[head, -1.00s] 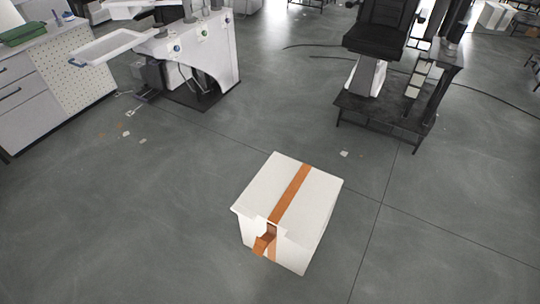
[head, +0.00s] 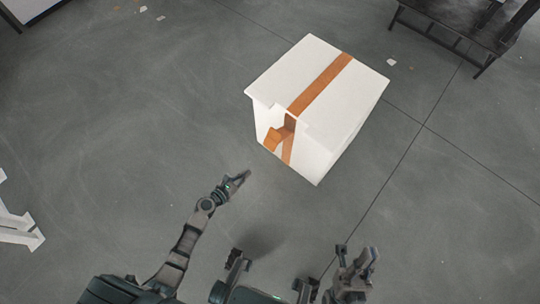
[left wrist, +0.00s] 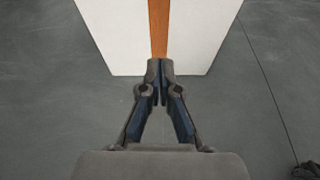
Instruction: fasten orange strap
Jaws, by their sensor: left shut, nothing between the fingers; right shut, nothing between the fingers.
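A white box (head: 295,72) stands on the grey floor. An orange strap (head: 322,83) runs across its top and down the near side, where a short loose orange end (head: 274,138) sticks out at a notch in the edge. My left gripper (head: 243,177) is shut and empty, below and left of the box in the head view, apart from it. In the left wrist view my left gripper (left wrist: 160,63) points at the white box (left wrist: 110,35), with the strap (left wrist: 159,28) straight beyond the fingertips. My right gripper (head: 370,256) is shut and empty, farther below the box.
A dark low-framed stand (head: 455,30) is at the upper right. A white leg-like frame (head: 18,225) is at the left edge. Small pale scraps lie on the floor near the top.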

